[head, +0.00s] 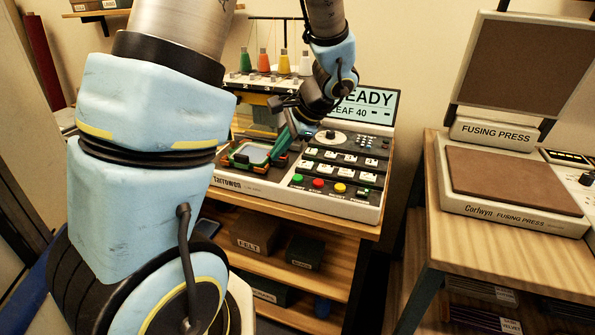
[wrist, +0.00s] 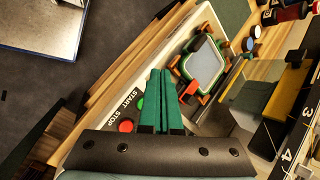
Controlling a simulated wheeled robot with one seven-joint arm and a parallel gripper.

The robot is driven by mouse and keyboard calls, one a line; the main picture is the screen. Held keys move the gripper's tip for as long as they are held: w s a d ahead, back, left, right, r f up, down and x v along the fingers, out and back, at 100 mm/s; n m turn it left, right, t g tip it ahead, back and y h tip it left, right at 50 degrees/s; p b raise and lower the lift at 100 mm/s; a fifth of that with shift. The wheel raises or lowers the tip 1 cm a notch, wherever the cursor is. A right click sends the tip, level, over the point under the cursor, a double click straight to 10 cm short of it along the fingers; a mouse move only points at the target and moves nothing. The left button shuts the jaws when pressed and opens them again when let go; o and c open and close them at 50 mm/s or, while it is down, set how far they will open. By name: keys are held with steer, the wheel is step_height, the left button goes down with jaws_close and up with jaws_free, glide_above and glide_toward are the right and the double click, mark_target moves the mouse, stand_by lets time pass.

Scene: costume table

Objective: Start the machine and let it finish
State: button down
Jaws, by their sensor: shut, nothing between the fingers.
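The embroidery machine (head: 300,200) stands on a wooden shelf unit, with a hoop (head: 250,154) at the left of its bed. The hoop, holding grey fabric, also shows in the wrist view (wrist: 205,65). The machine's screen (head: 385,108) reads "READY" and "LEAF 40", partly hidden by my arm. On the front panel are a green START button (head: 298,178), a red STOP button (head: 318,183) and a yellow button (head: 340,188). My gripper (head: 277,154) is shut and empty above the bed, between hoop and buttons. In the wrist view, its green fingers (wrist: 160,72) partly cover the START button (wrist: 140,103).
Thread cones (head: 264,61) stand behind the machine. A fusing press (head: 515,190) with its lid raised sits on a separate table at right. Boxes (head: 257,232) lie on the shelf below. A gap separates the two tables.

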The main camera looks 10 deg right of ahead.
mark_target(302, 178)
steer(key=w+d+r+m+t, duration=0.2)
steer(key=w+d+m, duration=0.1)
steer(key=d, duration=0.3)
steer(key=shift+t+y, duration=0.3)
steer(key=shift+t, duration=0.1)
step_height(302, 178, down, 9)
steer(key=b, duration=0.6)
steer(key=shift+r, duration=0.1)
stand_by(1.5)
steer(key=shift+f+b, duration=0.4)
steer(key=shift+b, duration=0.1)
